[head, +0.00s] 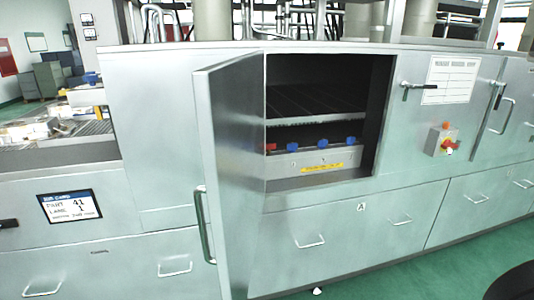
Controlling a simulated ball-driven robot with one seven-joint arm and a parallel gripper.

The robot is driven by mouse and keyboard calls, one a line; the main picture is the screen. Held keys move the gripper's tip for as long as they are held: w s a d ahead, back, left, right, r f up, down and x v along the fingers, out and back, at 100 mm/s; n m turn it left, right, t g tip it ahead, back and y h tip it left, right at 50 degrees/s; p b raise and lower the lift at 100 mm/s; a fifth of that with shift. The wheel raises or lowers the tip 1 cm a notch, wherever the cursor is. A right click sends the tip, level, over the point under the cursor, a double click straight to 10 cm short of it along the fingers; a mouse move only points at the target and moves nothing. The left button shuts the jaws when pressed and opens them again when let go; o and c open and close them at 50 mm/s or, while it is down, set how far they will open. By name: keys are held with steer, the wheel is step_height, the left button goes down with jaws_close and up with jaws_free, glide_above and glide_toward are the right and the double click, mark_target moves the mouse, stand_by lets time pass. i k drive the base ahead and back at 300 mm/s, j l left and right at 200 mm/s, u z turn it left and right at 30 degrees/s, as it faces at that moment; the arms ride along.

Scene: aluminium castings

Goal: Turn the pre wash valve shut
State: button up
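Inside an open compartment of the steel machine, a row of small valve handles sits on a grey panel (325,159). A red handle (270,147) is at the left end, partly behind the door edge. To its right are a first blue handle (293,148), a second blue handle (321,144) and a third blue handle (349,142). A yellow label strip (322,168) is below them, too small to read. I cannot tell which handle is the pre wash valve or how far each is turned. My gripper is not in view.
The compartment door (232,170) stands open toward me at the left, with a vertical handle (203,225). A dark shelf (315,118) hangs above the valves. A red knob on a switch box (443,139) is to the right.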

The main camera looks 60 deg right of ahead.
mark_target(269, 147)
steer(key=i+j+z, duration=0.2)
steer(key=i+z, duration=0.3)
steer(key=i+j+z, duration=0.35)
steer(key=z, duration=0.15)
